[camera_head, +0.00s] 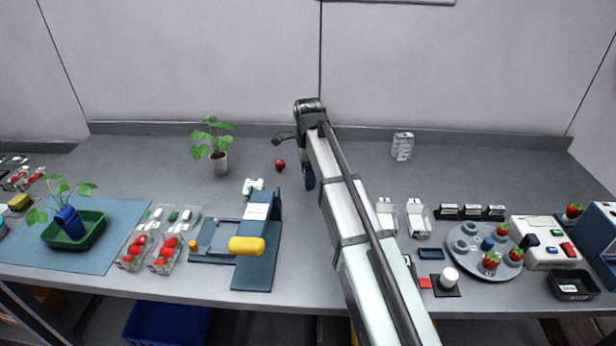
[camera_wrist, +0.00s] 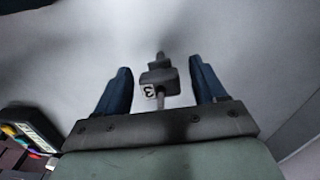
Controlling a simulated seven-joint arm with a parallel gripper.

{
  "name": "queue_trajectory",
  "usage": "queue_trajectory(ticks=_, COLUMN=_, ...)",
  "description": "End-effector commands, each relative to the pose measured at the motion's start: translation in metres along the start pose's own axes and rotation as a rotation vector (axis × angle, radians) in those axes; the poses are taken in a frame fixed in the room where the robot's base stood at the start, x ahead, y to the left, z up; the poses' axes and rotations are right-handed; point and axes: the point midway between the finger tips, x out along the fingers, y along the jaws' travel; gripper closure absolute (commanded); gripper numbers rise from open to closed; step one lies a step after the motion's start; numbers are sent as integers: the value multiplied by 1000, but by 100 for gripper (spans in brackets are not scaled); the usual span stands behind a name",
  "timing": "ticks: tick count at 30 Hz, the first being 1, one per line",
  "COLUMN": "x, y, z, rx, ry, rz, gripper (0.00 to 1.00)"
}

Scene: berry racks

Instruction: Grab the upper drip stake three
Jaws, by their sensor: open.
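The drip stake three (camera_wrist: 158,78) shows in the wrist view as a dark grey block on a thin stem, with a pale tag marked "3". My gripper (camera_wrist: 160,66) is open, with one dark blue finger on each side of the stake. A gap shows between each finger and the stake, so it is not clasped. I cannot tell from here whether another stake stands below this one.
A potted plant (camera_head: 220,162) and a strawberry (camera_head: 280,165) stand left of my arm. A blue stand with a yellow handle (camera_head: 247,246) is nearer the front. A grey round plate (camera_head: 463,245) with strawberries lies at right. The back middle of the bench is mostly clear.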

Motion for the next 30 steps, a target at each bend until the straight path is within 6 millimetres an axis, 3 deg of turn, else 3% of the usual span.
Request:
queue_trajectory(ticks=4, x=0, y=0, z=0, rx=0, ry=0, rz=0, gripper=32)
queue_trajectory(ticks=20, x=-1, y=0, z=0, rx=0, ry=0, rz=0, gripper=82)
queue_trajectory(ticks=30, x=-6, y=-1, z=0, rx=0, ry=0, rz=-1, gripper=84)
